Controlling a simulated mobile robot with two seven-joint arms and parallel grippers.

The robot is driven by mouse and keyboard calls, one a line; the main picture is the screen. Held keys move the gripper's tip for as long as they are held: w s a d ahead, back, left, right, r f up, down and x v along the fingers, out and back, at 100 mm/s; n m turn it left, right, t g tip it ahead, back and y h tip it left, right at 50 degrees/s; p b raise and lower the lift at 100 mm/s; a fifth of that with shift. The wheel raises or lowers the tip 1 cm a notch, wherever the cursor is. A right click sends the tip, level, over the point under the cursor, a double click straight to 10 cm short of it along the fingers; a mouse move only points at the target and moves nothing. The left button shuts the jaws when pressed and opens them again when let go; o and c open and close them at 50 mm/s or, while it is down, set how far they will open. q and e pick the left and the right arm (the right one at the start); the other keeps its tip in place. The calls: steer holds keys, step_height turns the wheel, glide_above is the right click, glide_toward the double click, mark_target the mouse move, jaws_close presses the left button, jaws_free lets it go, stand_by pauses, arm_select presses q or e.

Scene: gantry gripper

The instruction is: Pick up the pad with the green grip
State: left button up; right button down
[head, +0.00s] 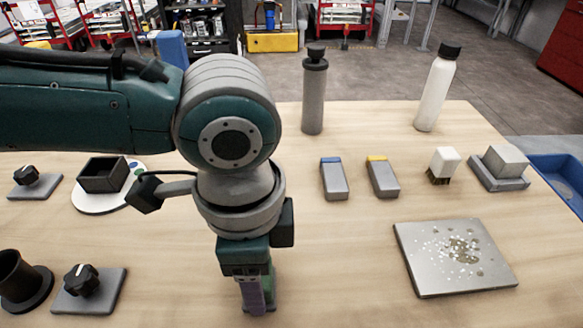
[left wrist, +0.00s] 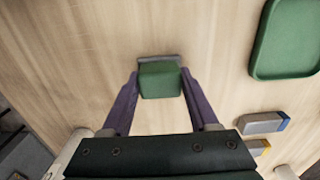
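The pad with the green grip (left wrist: 160,81) shows in the left wrist view, a green block with a strip of grey base (left wrist: 158,58) beyond it. My left gripper (left wrist: 159,78) points down over it, one purple finger on each side of the green block. The fingertips are very close to its sides; whether they press on it is unclear. In the head view my left gripper (head: 256,300) is at the bottom centre, and its wrist and finger hide most of the pad. My right gripper is not in view.
A green tray (left wrist: 290,38) lies right of the pad in the wrist view. Grey blocks with blue (head: 333,180) and yellow (head: 382,178) ends, a white-topped brush (head: 443,163) and a metal plate (head: 410,262) lie to the right. Two bottles stand behind. Black-knobbed plates (head: 62,303) lie left.

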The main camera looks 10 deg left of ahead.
arm_select(q)
steer(key=c, duration=0.9)
steer(key=shift+o, duration=0.2)
steer(key=shift+r, duration=0.1)
step_height(320, 180, up, 20)
steer(key=p, duration=0.3)
steer(key=o, duration=0.8)
steer(key=c, duration=0.6)
steer(key=shift+d+p, duration=0.1)
steer(key=shift+p, duration=0.25)
